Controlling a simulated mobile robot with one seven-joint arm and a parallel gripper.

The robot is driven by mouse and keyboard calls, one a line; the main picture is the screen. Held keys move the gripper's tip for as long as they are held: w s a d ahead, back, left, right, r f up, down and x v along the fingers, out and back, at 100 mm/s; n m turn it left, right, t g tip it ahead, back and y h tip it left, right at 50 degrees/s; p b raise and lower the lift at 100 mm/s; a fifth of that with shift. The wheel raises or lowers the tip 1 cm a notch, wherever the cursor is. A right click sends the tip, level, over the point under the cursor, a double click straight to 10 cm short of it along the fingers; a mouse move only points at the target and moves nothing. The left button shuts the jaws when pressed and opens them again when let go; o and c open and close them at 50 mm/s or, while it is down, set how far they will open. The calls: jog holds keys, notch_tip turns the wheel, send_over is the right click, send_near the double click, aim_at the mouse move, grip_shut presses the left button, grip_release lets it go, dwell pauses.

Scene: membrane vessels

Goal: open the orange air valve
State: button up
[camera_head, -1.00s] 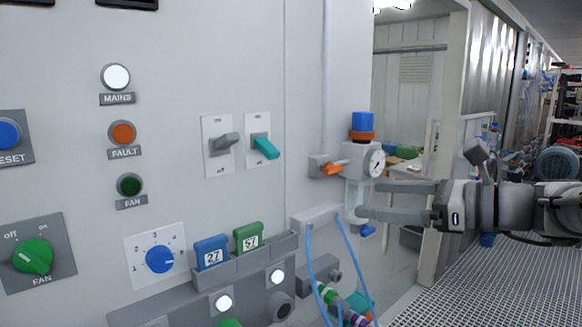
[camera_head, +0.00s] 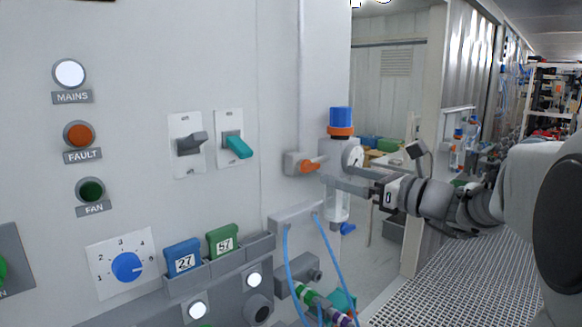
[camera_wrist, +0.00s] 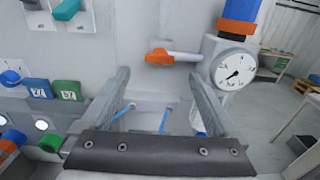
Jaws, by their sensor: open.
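The orange air valve (camera_head: 309,167) is a small orange lever on a grey fitting on the panel wall, left of the round gauge (camera_head: 352,157). In the wrist view the orange valve lever (camera_wrist: 159,56) lies roughly level, on a pale pipe that runs right to the gauge (camera_wrist: 233,70). My gripper (camera_head: 327,184) is open and empty, near the clear bowl under the gauge. In the wrist view my gripper (camera_wrist: 162,82) has its fingers spread wide. The lever shows beyond the fingertips, between them, apart from both.
A regulator with a blue knob (camera_head: 341,118) and orange collar stands right of the valve. Blue hoses (camera_head: 288,262) hang below from a grey block. Blue and green tags (camera_head: 183,256) sit in a tray to the left. A grated floor (camera_head: 440,285) lies at right.

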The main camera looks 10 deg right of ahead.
aim_at(313, 167)
jog(key=x, duration=0.7)
jog(key=shift+w+a, duration=0.25)
jog(key=shift+w, duration=0.05)
jog(key=c, duration=1.4)
